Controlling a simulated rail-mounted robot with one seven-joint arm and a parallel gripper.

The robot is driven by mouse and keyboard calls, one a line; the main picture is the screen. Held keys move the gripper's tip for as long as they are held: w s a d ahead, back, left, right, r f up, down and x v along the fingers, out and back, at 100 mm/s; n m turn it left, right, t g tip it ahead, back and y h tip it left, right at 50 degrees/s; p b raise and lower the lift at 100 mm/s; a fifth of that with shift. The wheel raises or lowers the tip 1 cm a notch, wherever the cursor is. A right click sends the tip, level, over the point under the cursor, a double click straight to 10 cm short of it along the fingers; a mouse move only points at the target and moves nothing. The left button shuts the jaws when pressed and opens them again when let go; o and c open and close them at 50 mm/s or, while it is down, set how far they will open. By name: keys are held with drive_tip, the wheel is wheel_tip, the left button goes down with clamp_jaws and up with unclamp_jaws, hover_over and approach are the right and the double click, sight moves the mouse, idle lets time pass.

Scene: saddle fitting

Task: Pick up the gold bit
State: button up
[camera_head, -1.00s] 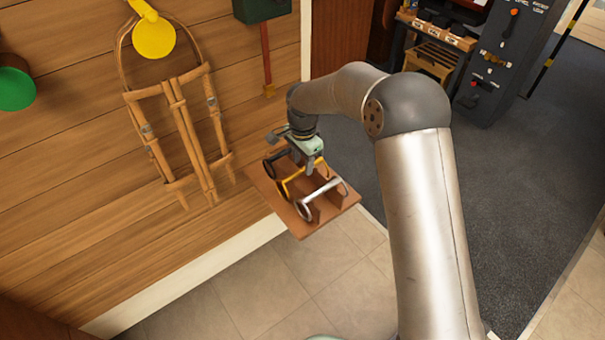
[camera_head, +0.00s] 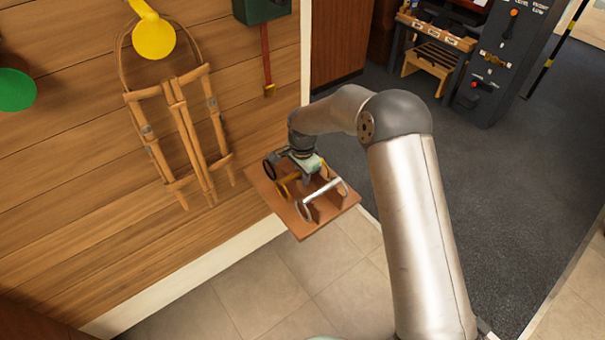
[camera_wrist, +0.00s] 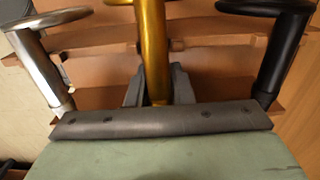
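The gold bit (camera_head: 290,185) sits on a brown wooden rack (camera_head: 307,228), between a dark bit (camera_head: 269,167) on the left and a silver bit (camera_head: 330,194) on the right. My gripper (camera_head: 303,178) is down at the gold bit and hides part of it in the head view. In the wrist view the gold bit (camera_wrist: 152,45) runs between my two grey fingers (camera_wrist: 158,86), one on each side. The fingers stand close to the bar; whether they press on it is unclear. The silver bit (camera_wrist: 40,70) and the dark bit (camera_wrist: 280,55) lie outside the fingers.
The rack juts from a wooden plank wall (camera_head: 60,180). Wooden frames (camera_head: 180,140) and a yellow round holder (camera_head: 153,36) hang to the left. A green box (camera_head: 262,8) is above. Tiled floor (camera_head: 270,300) lies open below.

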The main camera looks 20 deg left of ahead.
clamp_jaws()
